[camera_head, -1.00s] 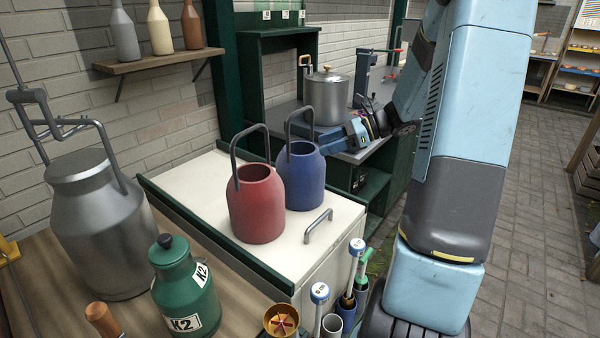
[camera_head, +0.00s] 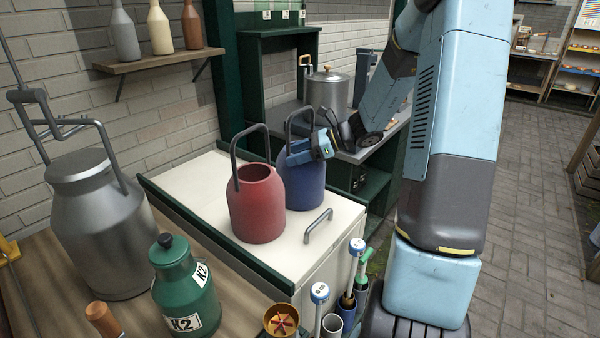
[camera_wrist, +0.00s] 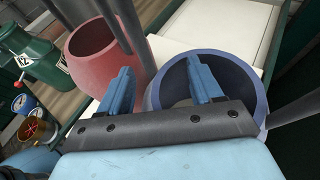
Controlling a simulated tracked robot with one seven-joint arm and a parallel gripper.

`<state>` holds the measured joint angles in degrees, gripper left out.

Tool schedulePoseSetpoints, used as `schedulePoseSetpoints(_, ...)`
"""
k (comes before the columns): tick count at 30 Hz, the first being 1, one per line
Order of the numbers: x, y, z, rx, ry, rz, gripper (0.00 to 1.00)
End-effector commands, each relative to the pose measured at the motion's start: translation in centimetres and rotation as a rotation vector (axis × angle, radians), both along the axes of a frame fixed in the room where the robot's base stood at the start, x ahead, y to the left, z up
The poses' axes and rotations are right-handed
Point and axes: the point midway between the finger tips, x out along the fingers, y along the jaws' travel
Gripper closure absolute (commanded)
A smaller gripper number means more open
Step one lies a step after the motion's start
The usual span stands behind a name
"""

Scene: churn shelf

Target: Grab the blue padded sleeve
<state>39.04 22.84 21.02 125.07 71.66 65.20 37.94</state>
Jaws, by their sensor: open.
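The blue padded sleeve (camera_head: 305,187) is an open-topped, bottle-shaped holder with a tall dark loop handle (camera_head: 289,128). It stands upright on the white cabinet top, behind and right of a similar red sleeve (camera_head: 257,205). My gripper (camera_head: 296,153) is in front of the blue sleeve's upper part in the head view and hides its rim. In the wrist view the blue sleeve's round mouth (camera_wrist: 255,85) lies under my right finger. My gripper (camera_wrist: 161,85) is open there, its left finger beside the red sleeve. Nothing is seen held between the fingers.
The white cabinet top (camera_head: 200,190) has a grey bar handle (camera_head: 318,226) at its front right. A metal can (camera_head: 98,225) and green can (camera_head: 184,287) stand to the left. A steel pot (camera_head: 327,92) stands behind. Free cabinet top lies left of the red sleeve.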

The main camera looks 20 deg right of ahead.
Motion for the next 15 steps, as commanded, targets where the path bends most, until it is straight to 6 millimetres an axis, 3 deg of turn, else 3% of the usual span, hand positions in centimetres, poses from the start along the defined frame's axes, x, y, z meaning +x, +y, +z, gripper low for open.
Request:
schedulePoseSetpoints(5, 0.01, -0.04, 0.00, 0.000, 0.000, -0.001, 0.36)
schedulePoseSetpoints(15, 0.00, -0.09, 0.01, 0.000, 0.000, -0.001, 0.68)
